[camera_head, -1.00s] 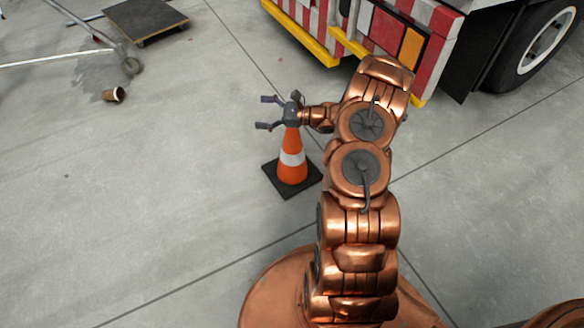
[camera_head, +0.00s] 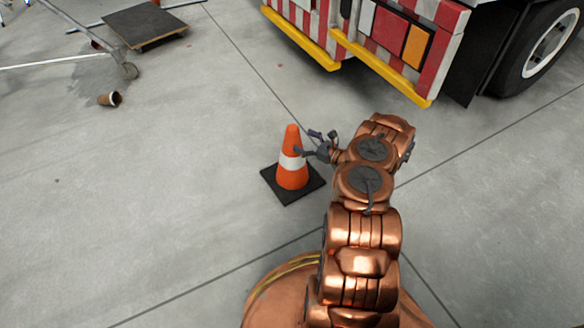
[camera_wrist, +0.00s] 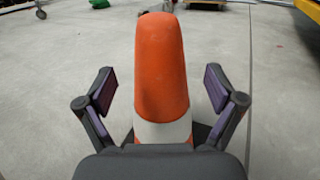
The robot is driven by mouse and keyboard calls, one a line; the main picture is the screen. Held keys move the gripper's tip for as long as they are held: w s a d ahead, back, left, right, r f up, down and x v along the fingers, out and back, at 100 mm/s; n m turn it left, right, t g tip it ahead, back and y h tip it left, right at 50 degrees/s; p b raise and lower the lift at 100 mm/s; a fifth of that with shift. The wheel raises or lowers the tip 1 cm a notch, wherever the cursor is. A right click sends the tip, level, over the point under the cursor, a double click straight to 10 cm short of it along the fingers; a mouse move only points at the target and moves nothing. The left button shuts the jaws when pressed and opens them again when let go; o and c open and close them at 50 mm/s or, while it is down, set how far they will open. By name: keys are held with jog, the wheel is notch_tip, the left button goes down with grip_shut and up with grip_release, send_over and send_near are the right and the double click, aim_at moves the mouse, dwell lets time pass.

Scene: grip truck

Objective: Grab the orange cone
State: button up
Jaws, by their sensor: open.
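An orange cone (camera_head: 292,173) with a white band and a black square base (camera_head: 310,190) stands upright on the concrete floor. My gripper (camera_head: 303,143) is just to the right of the cone's upper part in the head view, pointing at it. In the wrist view the cone (camera_wrist: 162,75) stands upright in the middle, in front of my open gripper (camera_wrist: 160,90), with one finger on each side and gaps between the fingers and the cone. The lower cone and most of its base are hidden there by the gripper's body.
A truck with red and white stripes and a yellow bumper (camera_head: 380,70) stands at the upper right. A dark platform cart (camera_head: 145,22) and a brown cup (camera_head: 109,99) are at the upper left. The floor around the cone is clear.

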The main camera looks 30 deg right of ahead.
jog(key=shift+r+b+x, duration=0.2)
jog(key=shift+b+x, duration=0.4)
jog(key=shift+x, duration=0.7)
jog(key=shift+r+b+x, duration=0.2)
jog(key=shift+b+x, duration=0.35)
jog(key=shift+x, duration=0.75)
grip_shut()
